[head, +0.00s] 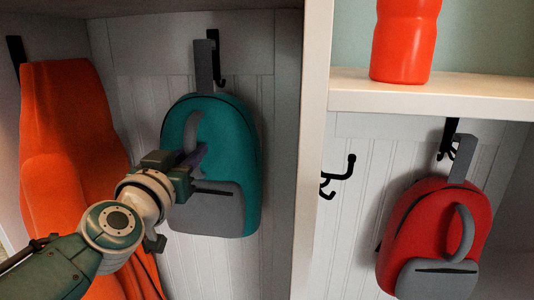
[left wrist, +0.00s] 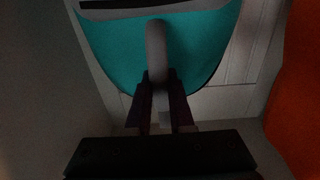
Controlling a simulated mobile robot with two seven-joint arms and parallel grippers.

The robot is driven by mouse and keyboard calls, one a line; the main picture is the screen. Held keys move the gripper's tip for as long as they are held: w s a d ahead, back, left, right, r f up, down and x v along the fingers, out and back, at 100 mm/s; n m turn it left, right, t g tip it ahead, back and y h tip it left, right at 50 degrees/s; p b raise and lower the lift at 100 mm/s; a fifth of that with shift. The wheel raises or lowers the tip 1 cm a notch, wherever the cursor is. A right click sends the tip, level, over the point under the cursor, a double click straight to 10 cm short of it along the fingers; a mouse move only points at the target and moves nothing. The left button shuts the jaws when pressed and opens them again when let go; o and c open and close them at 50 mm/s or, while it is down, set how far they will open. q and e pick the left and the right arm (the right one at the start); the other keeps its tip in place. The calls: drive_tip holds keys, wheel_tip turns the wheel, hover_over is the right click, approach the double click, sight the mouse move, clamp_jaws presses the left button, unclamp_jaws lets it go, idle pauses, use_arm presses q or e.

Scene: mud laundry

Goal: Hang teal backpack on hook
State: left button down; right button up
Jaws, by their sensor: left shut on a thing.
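The teal backpack (head: 225,130) with a grey front pocket is upright against the white panelled wall in the left cubby. Its grey top loop (head: 203,68) stands up just left of a black wall hook (head: 215,60); I cannot tell whether the loop is around the hook. My left gripper (head: 197,157) is in front of the backpack, shut on its grey front handle (head: 194,128). In the left wrist view the fingers (left wrist: 161,98) close on that handle (left wrist: 156,45), with the teal body (left wrist: 110,50) behind. My right gripper is out of view.
An orange garment (head: 65,130) hangs left of the backpack. A white divider (head: 313,150) stands to its right. Beyond it are an empty black hook (head: 340,176), a red backpack (head: 430,220) on another hook, and an orange bottle (head: 405,40) on a shelf (head: 440,92).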

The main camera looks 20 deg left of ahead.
use_arm(q)
drive_tip(key=shift+s+r+p, duration=0.2)
drive_tip(key=shift+r+p, duration=0.1)
drive_tip(key=shift+p, duration=0.15)
idle(0.9)
drive_tip(key=shift+f, duration=0.2)
idle(0.4)
drive_tip(key=shift+f+b, duration=0.4)
drive_tip(key=shift+b, duration=0.15)
drive_tip(key=shift+f, duration=0.1)
idle(0.7)
drive_tip(key=shift+f+b, duration=0.35)
drive_tip(key=shift+f, duration=0.1)
drive_tip(key=c, duration=0.8)
unclamp_jaws()
drive_tip(key=shift+o, duration=0.5)
drive_tip(key=shift+s+f, duration=0.1)
drive_tip(key=shift+f, duration=0.05)
